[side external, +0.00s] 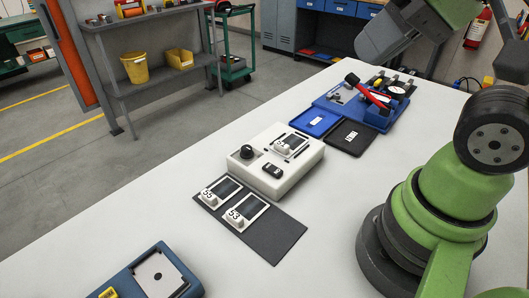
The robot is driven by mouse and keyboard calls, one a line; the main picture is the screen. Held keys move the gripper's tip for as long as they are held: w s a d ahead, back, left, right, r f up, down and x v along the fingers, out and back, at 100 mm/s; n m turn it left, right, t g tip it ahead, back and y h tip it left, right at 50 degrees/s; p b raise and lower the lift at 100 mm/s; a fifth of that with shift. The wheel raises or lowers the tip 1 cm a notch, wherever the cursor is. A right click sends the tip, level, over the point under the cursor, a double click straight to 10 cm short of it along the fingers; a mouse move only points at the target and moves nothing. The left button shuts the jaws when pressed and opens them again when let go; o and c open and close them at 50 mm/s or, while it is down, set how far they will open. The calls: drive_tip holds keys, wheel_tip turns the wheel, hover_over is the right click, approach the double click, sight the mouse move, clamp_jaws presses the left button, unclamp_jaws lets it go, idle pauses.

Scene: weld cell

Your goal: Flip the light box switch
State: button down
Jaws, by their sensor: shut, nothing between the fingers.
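A white box (262,178), which looks like the light box, sits on the pale table near the middle of the side external view. A small black switch (271,170) is on its top, towards the front right. Its setting is too small to tell. A round black knob (246,152) stands at the left of its top. A white-framed module with a dark window (292,143) sits at its far end. Part of my arm hangs at the upper right, well away from the box. My gripper's fingers are not seen.
A dark mat (272,238) with two white-framed modules lies in front of the box. Behind it are a black tray (350,137) and a blue tray with a red-handled tool (374,97). A blue case (130,283) is at the lower left. Table around the box's right is clear.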

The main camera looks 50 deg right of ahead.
drive_tip(key=shift+w, duration=0.1)
drive_tip(key=m+g+h, duration=0.2)
drive_tip(key=m+g, duration=0.5)
drive_tip(key=m, duration=0.7)
hover_over(269, 166)
wheel_tip(269, 166, down, 12)
wheel_tip(269, 166, down, 14)
drive_tip(key=shift+r, duration=0.1)
